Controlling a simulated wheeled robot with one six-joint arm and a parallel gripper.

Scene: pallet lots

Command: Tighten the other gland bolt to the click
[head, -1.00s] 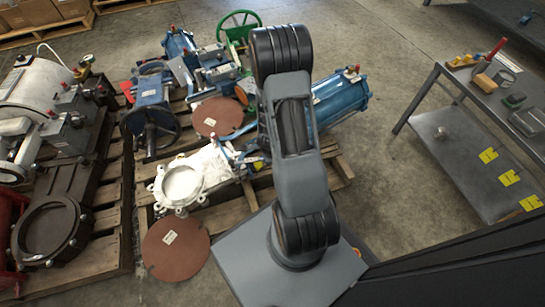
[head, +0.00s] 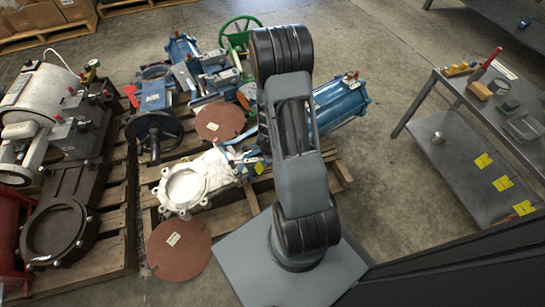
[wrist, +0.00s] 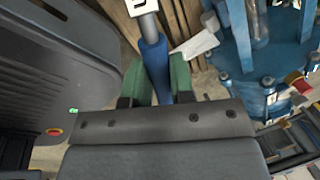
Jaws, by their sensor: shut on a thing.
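My gripper (wrist: 160,82) shows in the wrist view, its green pads closed on the blue handle (wrist: 155,58) of a tool with a grey metal shaft. The far end of the tool is out of the wrist view. In the head view my arm hides the gripper. A white valve (head: 213,172) with a round lugged opening lies on a wooden pallet, left of my arm. A blue part beside it is partly behind the arm. I cannot make out the gland bolts in either view.
A blue cylinder (head: 340,105) lies behind my arm, and blue ribbed machinery (wrist: 258,60) fills the wrist view's right. Brown discs (head: 178,248) lie near the valve. A second pallet with a dark valve (head: 85,215) stands left. A grey cart (head: 455,170) stands right, with clear floor between.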

